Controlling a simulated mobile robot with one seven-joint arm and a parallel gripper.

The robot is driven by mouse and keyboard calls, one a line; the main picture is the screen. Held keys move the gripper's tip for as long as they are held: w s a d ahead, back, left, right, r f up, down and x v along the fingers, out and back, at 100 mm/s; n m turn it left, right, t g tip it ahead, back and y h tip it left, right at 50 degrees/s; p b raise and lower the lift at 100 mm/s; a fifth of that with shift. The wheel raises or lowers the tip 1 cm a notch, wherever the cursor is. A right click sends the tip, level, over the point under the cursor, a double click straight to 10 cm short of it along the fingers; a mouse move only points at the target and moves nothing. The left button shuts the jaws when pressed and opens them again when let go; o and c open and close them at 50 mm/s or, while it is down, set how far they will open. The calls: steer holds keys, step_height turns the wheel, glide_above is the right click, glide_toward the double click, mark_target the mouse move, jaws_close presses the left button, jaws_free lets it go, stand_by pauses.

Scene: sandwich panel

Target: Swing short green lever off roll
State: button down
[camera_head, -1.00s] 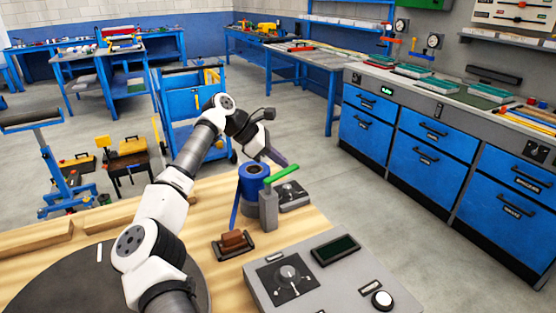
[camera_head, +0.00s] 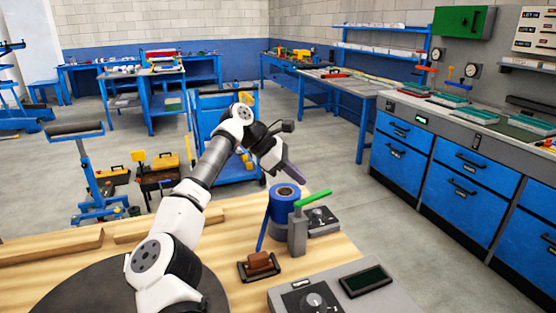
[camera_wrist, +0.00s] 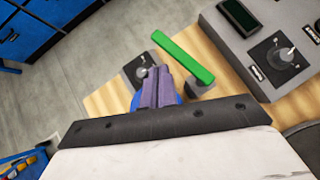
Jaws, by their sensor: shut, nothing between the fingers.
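The short green lever (camera_head: 313,198) sits on top of a grey post (camera_head: 298,235) on the wooden bench. It points to the right and back, above the small dial box. The blue roll (camera_head: 284,207) stands just left of the post, with a blue strip hanging down. My gripper (camera_head: 297,178) is shut and empty, tilted down above the roll. In the wrist view the purple fingers (camera_wrist: 158,88) hide most of the roll (camera_wrist: 176,98). The green lever (camera_wrist: 184,57) there lies right of the fingers, with a narrow gap at the fingertips.
A small dial box (camera_head: 321,220) stands behind the post. A brown block in a dark holder (camera_head: 259,265) and a grey control panel (camera_head: 335,293) are nearer. Wooden strips (camera_head: 165,224) lie to the left. Blue cabinets (camera_head: 440,178) stand across the floor.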

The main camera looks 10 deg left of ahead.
steer(key=v, duration=0.9)
steer(key=shift+a+r, duration=0.3)
steer(key=shift+s+f, duration=0.1)
